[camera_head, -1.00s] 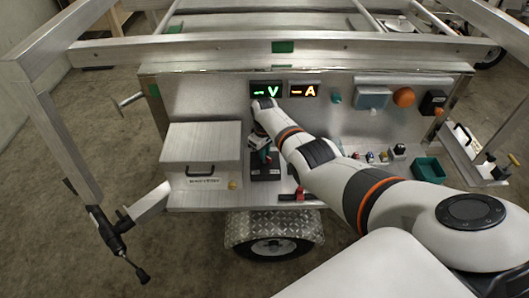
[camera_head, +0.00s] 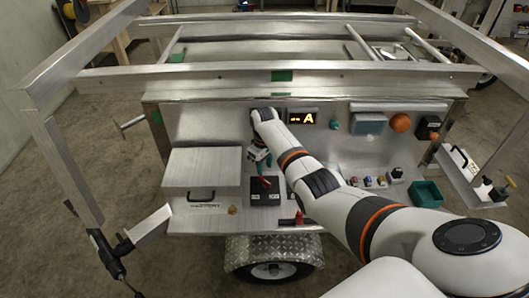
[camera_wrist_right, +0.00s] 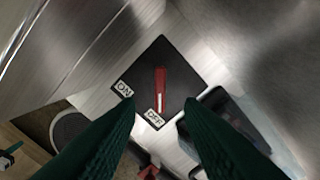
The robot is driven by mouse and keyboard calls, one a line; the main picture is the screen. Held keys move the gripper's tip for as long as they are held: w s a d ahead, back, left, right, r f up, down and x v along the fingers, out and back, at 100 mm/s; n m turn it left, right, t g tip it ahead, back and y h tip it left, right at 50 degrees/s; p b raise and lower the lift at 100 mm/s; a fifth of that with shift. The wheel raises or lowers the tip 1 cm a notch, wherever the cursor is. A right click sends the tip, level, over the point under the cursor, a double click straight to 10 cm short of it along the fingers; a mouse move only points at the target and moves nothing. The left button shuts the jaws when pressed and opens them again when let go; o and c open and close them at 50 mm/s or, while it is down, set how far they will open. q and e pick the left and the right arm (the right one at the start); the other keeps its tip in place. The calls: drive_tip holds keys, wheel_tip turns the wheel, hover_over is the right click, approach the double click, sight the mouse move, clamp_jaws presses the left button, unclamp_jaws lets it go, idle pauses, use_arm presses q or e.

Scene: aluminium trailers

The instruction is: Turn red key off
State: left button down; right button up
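The red key (camera_wrist_right: 161,88) stands on a black square switch plate (camera_wrist_right: 178,66) in the right wrist view. Its white-marked end points at the OFF label (camera_wrist_right: 154,119); the ON label (camera_wrist_right: 124,89) lies to the left. In the head view, the black switch box (camera_head: 265,198) sits on the trailer's front shelf with the red key (camera_head: 265,183) on top. My right gripper (camera_head: 261,163) is above the box, pointing down. Its dark green fingers (camera_wrist_right: 159,102) are apart, on either side of the key's lower end in the picture, with nothing between them. My left gripper is not in view.
A metal case (camera_head: 202,172) stands left of the switch box. A lit orange A display (camera_head: 302,118), an orange knob (camera_head: 400,123) and a green bin (camera_head: 426,193) are to the right. A small red-handled item (camera_head: 292,220) lies at the shelf's front edge.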

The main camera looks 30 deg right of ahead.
sight(264, 179)
drive_tip(key=shift+r, duration=2.7)
